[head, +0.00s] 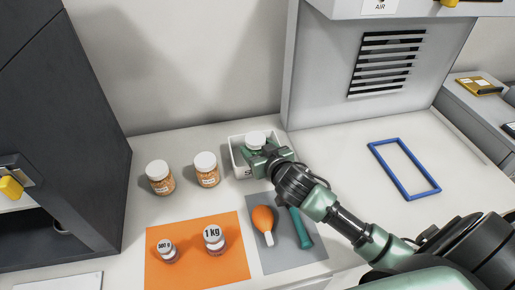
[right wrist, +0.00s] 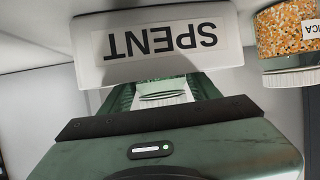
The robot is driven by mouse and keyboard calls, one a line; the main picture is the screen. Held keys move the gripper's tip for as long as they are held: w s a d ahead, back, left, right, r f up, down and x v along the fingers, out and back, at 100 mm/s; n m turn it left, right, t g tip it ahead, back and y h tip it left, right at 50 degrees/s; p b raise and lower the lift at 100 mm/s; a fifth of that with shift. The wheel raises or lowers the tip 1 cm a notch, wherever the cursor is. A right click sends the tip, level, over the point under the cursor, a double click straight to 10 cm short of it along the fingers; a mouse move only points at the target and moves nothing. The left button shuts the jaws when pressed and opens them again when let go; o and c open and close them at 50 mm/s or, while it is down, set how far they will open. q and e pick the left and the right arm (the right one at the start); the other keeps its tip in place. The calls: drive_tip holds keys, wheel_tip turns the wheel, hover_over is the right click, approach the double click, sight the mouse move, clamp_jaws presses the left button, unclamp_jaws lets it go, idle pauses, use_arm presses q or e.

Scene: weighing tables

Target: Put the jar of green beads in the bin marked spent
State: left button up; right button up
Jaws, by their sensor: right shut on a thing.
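The jar of green beads (right wrist: 163,90) is between the fingers of my right gripper (head: 254,149), which is shut on it. In the head view its white lid (head: 255,137) shows above the gripper; most of its body is hidden. The white bin (head: 237,158) stands at the back of the table, and the jar is at its open top, within or just over the rim. The right wrist view shows its SPENT label (right wrist: 160,40) upside down. How deep the jar sits cannot be told. My left gripper is not in view.
Two jars of orange beads (head: 159,178) (head: 207,170) stand left of the bin. In front, an orange mat (head: 195,268) holds two weights, and a grey mat (head: 275,262) holds an orange bulb blower and a green-handled tool. A blue frame (head: 374,152) lies at right.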

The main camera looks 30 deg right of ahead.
drive_tip(key=shift+f, duration=0.1)
drive_tip(key=o, duration=1.6)
drive_tip(key=shift+s, duration=0.15)
drive_tip(key=b+v, duration=0.1)
drive_tip(key=v, duration=1.1)
